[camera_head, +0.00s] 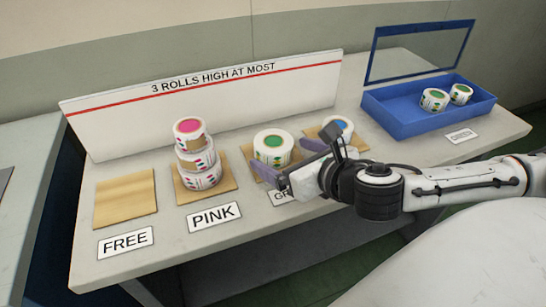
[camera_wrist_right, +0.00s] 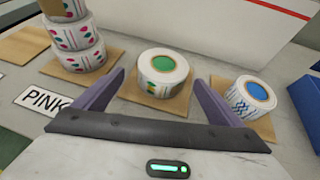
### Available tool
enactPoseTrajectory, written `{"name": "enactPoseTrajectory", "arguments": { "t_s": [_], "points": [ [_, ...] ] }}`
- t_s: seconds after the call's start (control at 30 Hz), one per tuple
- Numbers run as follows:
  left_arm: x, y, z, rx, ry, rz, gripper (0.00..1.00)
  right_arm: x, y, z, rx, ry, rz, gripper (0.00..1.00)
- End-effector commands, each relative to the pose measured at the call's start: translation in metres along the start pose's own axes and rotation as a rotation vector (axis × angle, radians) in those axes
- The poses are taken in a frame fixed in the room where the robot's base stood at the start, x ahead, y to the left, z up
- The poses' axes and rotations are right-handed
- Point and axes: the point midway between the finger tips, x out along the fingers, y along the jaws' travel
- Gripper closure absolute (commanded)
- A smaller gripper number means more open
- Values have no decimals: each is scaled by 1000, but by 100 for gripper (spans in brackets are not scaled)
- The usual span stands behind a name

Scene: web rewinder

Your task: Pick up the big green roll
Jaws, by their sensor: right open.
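A big white roll with a green core face (camera_head: 273,146) lies flat on a wooden board, with its green ring up. It also shows in the right wrist view (camera_wrist_right: 163,72), between and beyond the fingertips. My right gripper (camera_head: 289,158) is open and empty, its two purple fingers pointing at the roll from the front right. In the right wrist view the fingers (camera_wrist_right: 156,80) stand apart on either side of the roll. I cannot tell that either finger touches it. My left gripper is not in view.
A stack of rolls with a pink top (camera_head: 188,128) stands left on the PINK board. A blue-cored roll (camera_wrist_right: 252,96) stands right. The FREE board (camera_head: 125,198) is empty. A blue bin (camera_head: 400,128) holds two green-topped rolls (camera_head: 434,100). A white sign panel (camera_head: 210,105) stands behind.

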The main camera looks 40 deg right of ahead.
Motion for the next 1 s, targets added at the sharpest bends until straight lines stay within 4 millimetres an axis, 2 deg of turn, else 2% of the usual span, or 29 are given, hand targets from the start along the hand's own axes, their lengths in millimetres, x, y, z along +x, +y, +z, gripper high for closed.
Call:
{"name": "enactPoseTrajectory", "arguments": {
  "t_s": [0.17,0.5,0.77,0.87,1.0],
  "points": [
    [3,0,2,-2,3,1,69,8,0,2,2,-1,1,10],
    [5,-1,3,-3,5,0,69,53,-3,6,4,0,1,10],
    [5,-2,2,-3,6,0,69,56,-4,5,-1,2,2,10],
    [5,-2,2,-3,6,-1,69,56,-4,5,0,2,2,23],
    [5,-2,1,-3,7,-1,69,56,-4,5,0,2,2,47]
  ]
}}
